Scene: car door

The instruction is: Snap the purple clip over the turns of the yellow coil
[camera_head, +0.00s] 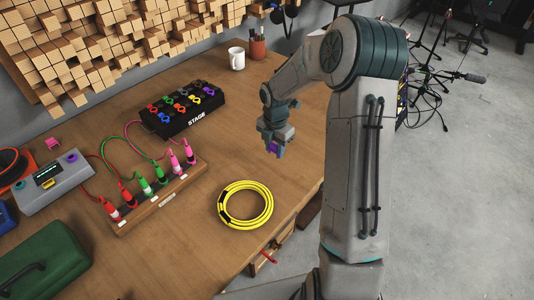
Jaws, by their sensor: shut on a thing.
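The yellow coil (246,222) lies flat on the wooden table near its front edge, with black bands at places on its turns. My gripper (274,150) is above the table, behind and a little right of the coil, pointing down. It is shut on the purple clip (272,147), which shows as a small purple patch between the fingers. The clip is apart from the coil. Most of the clip is hidden by the fingers.
A wooden rack (160,196) with several colored plugs stands left of the coil. A black pedal box (183,110) labelled STAGE, a white mug (236,59) and a pen cup (257,47) are farther back. A green case (45,262) sits front left. The table around the coil is clear.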

